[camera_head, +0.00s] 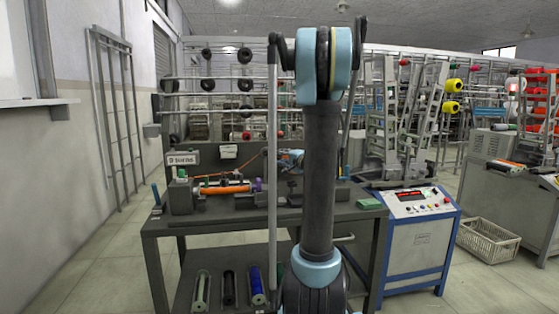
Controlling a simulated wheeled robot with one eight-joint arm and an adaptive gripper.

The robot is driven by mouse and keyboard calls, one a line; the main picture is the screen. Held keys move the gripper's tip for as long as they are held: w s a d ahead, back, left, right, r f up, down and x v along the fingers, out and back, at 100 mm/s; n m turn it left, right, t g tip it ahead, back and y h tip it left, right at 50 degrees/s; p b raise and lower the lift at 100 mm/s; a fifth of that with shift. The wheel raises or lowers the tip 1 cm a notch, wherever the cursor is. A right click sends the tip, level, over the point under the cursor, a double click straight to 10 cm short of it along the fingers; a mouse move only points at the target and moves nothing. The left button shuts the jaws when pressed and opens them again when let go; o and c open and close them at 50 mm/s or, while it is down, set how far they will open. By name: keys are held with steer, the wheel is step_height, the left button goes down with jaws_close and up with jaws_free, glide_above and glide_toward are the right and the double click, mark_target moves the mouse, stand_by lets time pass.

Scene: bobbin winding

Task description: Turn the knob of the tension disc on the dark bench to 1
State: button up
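The dark bench (215,221) stands in the middle of the view. A winding machine (181,198) is on its left half, with an orange bobbin (225,190) lying across it and an orange thread running above. A small purple part (258,185) sits at the machine's right end. I cannot make out the tension disc, its knob or any setting; my arm covers the bench's middle. My arm rises in front of the bench and bends at the top. Light blue parts, apparently of my wrist, show behind it over the bench. My gripper's fingers cannot be made out.
A small sign (182,158) stands at the bench's back left. Several bobbins, one blue (256,286), lie on the lower shelf. A blue-framed control cabinet (417,240) stands at the right, a crate (488,241) beyond it. Racks fill the back; floor at left is clear.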

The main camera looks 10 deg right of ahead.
steer(key=v, duration=0.9)
steer(key=shift+f, duration=0.3)
stand_by(0.6)
steer(key=shift+s+d, duration=0.1)
steer(key=v, duration=1.1)
steer(key=shift+s, duration=0.35)
steer(key=shift+d, duration=0.15)
steer(key=n, duration=0.2)
glide_toward(268, 154)
steer(key=shift+g+h, duration=0.3)
steer(key=x, duration=0.8)
steer(key=shift+w+a+r, duration=0.25)
steer(key=shift+a+r, duration=0.05)
